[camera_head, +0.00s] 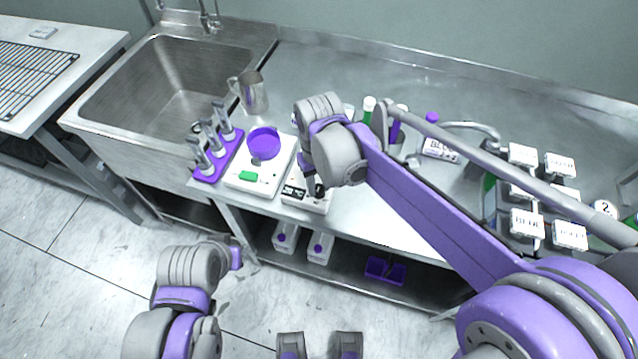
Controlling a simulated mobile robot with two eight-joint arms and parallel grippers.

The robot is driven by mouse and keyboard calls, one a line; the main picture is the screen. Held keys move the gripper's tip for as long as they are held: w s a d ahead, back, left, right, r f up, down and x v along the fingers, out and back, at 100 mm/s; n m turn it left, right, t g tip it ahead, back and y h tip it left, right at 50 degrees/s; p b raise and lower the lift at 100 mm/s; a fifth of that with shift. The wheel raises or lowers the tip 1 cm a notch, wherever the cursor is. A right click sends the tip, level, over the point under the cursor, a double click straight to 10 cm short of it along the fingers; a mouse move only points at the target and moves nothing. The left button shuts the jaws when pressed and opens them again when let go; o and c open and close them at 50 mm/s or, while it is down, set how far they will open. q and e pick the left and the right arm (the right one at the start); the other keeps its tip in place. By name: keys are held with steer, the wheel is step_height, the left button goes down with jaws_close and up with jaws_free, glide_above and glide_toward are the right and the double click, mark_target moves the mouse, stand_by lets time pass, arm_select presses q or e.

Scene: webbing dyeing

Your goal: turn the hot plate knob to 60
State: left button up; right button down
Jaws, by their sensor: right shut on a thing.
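The hot plate (302,201) is a white box with a dark display on its front, near the front edge of the steel counter. My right gripper (317,190) reaches down over its front right and is shut at the knob. The knob is hidden behind the fingers and wrist, so its setting cannot be read. My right wrist also covers most of the plate's top. My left gripper (236,257) is low in front of the counter, away from the hot plate. Its fingers are too unclear to tell open from shut.
A white scale (246,182) with a green display and purple bowl (264,143) stands left of the hot plate. Beyond it are a purple rack (213,171), a metal jug (252,94) and a sink (160,85). Labelled white-lidded containers (527,222) stand at the right.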

mark_target(319, 187)
steer(key=m, duration=0.5)
steer(key=shift+m, duration=0.3)
steer(key=m, duration=0.5)
steer(key=shift+m, duration=0.3)
steer(key=c, duration=0.6)
jaws_free()
steer(key=shift+r, duration=0.1)
step_height(319, 187, up, 11)
steer(key=shift+f, duration=0.15)
